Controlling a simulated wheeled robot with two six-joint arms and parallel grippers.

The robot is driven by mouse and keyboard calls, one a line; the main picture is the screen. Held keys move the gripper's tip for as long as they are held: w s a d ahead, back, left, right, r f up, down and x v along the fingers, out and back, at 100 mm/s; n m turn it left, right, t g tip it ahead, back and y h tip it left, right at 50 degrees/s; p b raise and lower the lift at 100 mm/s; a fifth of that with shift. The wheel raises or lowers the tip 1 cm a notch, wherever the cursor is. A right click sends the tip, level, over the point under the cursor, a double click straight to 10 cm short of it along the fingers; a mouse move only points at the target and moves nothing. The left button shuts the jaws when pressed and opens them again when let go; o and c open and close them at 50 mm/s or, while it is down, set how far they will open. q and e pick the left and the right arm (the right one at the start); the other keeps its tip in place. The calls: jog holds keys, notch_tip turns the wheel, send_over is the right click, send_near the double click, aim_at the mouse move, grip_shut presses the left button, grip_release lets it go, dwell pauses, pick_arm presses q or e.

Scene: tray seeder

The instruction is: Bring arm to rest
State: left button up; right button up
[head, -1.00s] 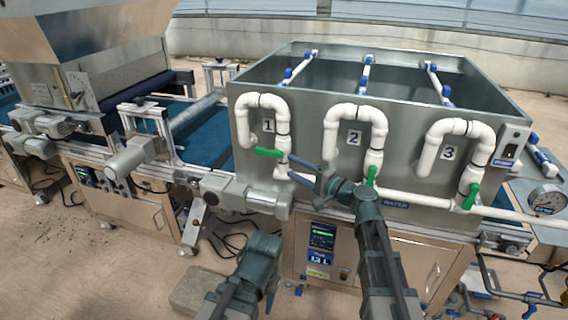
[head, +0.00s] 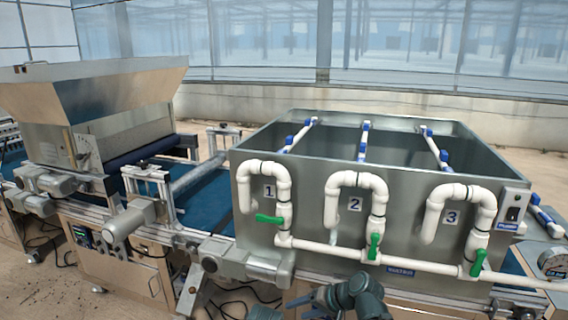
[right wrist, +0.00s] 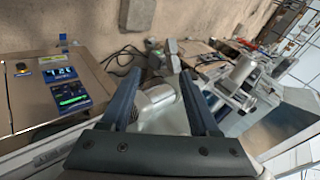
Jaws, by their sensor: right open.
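My right gripper (head: 312,299) is low in the head view, below the tank's front wall and apart from the valves. Its forearm (head: 362,293) comes up from the bottom edge. In the right wrist view my right gripper (right wrist: 162,92) has two dark fingers spread apart with nothing between them. A bit of what looks like my left arm (head: 263,313) shows at the bottom edge; the left gripper is out of the picture.
The grey water tank (head: 320,185) carries white pipes. Green handle 1 (head: 269,219) lies level; handles 2 (head: 374,247) and 3 (head: 477,263) stand upright. The seeder hopper (head: 90,95) is left. A display panel (right wrist: 68,92) shows in the right wrist view.

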jog(key=s+d+f+n+g+h, duration=0.1)
jog(key=s+d+f+g+h, duration=0.1)
jog(key=s+d+f+h, duration=0.25)
jog(key=s+d+f+n+g+h, duration=0.1)
jog(key=s+d+f+g+h, duration=0.15)
jog(key=s+d, duration=0.4)
jog(key=s+a+r+n+h+p, duration=0.2)
jog(key=s+a+r+p, duration=0.3)
jog(key=a, duration=0.5)
jog(key=shift+s+r+n, duration=0.2)
jog(key=shift+s+n, duration=0.1)
jog(key=shift+n, duration=0.6)
